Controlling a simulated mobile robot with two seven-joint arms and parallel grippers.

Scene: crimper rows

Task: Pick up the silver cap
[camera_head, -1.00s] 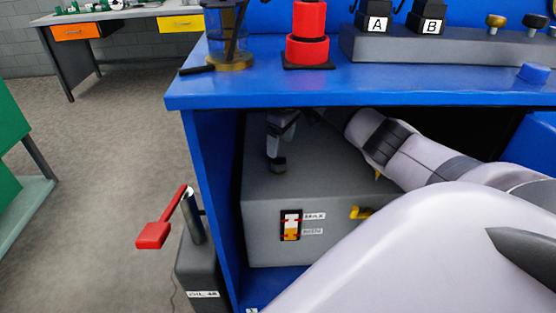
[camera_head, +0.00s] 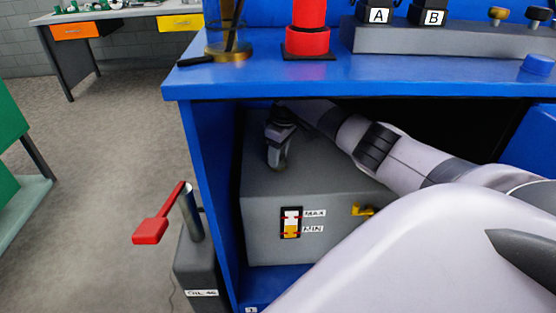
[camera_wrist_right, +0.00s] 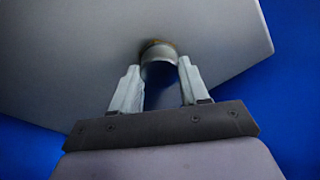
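The silver cap (camera_wrist_right: 160,58) sits on the top of the grey tank (camera_wrist_right: 75,50), inside the blue bench's lower bay. My right gripper (camera_wrist_right: 159,66) is open in the right wrist view, with one finger on each side of the cap near its tips. Any gap between fingers and cap is too small to judge. In the head view my right gripper (camera_head: 278,160) points down over the tank's top, and it largely hides the cap. The tank's front (camera_head: 335,250) carries a MAX/MIN level gauge (camera_head: 291,222). My left gripper is not in view.
The blue bench top (camera_head: 400,80) hangs over the tank and my right arm. Its left side panel (camera_head: 208,190) stands close to the tank. A yellow tap (camera_head: 362,210) sticks out of the tank's front. A red-handled pump (camera_head: 152,230) stands outside on the left.

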